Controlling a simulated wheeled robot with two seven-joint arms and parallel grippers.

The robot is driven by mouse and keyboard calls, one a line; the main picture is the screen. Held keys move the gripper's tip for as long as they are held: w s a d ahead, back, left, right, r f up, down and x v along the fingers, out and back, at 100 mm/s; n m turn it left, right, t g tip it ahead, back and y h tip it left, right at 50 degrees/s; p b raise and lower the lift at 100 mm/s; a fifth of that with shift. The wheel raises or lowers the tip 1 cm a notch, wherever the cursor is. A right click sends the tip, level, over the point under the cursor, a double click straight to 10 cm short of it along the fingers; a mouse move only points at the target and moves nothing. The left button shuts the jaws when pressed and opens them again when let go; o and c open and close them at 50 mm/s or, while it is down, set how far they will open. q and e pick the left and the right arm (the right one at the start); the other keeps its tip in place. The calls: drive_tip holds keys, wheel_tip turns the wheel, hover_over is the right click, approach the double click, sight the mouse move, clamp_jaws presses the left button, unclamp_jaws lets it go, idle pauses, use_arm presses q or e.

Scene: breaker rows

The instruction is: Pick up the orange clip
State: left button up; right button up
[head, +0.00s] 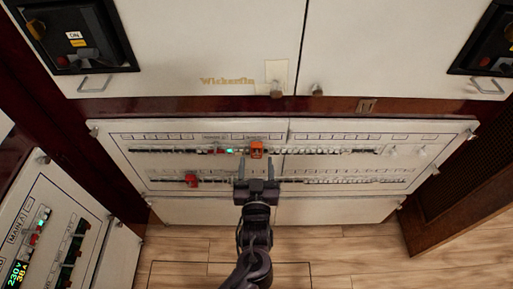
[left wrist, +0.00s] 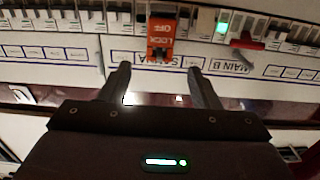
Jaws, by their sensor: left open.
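The orange clip (head: 257,149) sits on the upper breaker row of the white panel, just right of a green light. In the left wrist view the orange clip (left wrist: 161,40) shows large, with "OFF" and "LOCK" lettering on it. My left gripper (head: 257,165) is open and empty, just below the clip in the head view. In the left wrist view its two fingers (left wrist: 158,78) stand apart, one on each side of the clip's line, with the clip beyond the tips. My right gripper is not in view.
A red clip (head: 192,180) sits on the lower breaker row. A red piece (left wrist: 247,42) is beside the green light on the upper row. Cabinet doors with handles (head: 95,84) are above. A side panel (head: 50,225) stands at the lower left. Wooden floor (head: 345,255) lies below.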

sight(257, 149)
use_arm(q)
drive_tip(key=w, duration=0.5)
drive_tip(key=shift+w+f, duration=0.1)
drive_tip(key=shift+w, duration=0.2)
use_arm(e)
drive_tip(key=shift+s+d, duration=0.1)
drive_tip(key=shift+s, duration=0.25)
use_arm(q)
drive_tip(key=shift+c, duration=0.2)
drive_tip(key=c, duration=1)
